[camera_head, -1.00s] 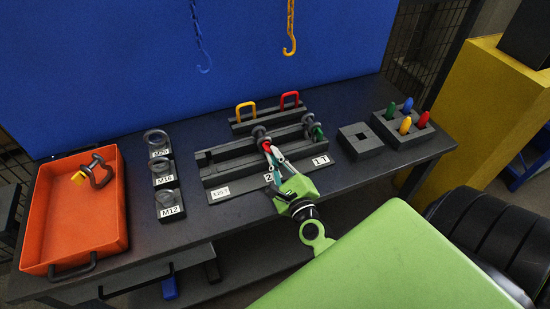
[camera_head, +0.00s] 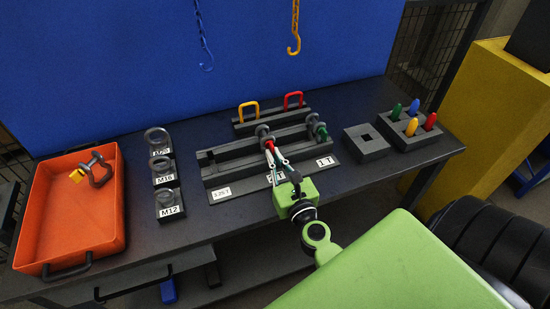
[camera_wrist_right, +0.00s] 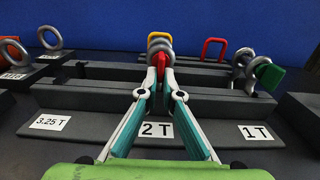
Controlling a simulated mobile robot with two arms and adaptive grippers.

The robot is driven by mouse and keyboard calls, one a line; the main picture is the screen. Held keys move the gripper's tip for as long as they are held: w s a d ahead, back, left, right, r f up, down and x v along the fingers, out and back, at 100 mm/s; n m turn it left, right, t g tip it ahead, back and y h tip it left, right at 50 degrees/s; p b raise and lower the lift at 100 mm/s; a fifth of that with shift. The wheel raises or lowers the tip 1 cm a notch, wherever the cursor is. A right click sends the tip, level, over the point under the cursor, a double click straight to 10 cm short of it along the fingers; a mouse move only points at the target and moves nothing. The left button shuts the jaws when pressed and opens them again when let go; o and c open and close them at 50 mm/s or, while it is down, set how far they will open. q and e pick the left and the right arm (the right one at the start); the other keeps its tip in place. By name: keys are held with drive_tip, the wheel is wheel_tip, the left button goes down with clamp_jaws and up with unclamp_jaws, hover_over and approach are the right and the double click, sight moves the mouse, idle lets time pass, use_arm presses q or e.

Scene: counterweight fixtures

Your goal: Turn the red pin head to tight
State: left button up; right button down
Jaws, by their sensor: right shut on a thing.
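The red pin head (camera_head: 269,144) sits at the 2 T place of the dark shackle rack (camera_head: 232,181). In the right wrist view the red pin head (camera_wrist_right: 161,61) shows between my fingertips, in front of a grey shackle (camera_wrist_right: 160,44). My right gripper (camera_head: 275,155) is shut on the red pin head; its white-tipped fingers (camera_wrist_right: 158,74) close on both its sides. Much of the head is hidden by the fingers, and I cannot tell how far it is turned. My left gripper is not in view.
A shackle with a green pin head (camera_head: 322,133) stands at the 1 T place to the right. Yellow (camera_head: 249,109) and red (camera_head: 293,99) loops stand behind. An orange tray (camera_head: 72,248) is at left, eye bolts (camera_head: 164,198) beside it. A block with coloured pegs (camera_head: 397,133) is at right.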

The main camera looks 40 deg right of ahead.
drive_tip(key=shift+r, duration=0.1)
idle(0.4)
drive_tip(key=c, duration=2.2)
unclamp_jaws()
drive_tip(key=shift+s, duration=0.25)
drive_tip(key=v, duration=1.1)
drive_tip(key=shift+s+a, duration=0.1)
drive_tip(key=shift+s, duration=0.2)
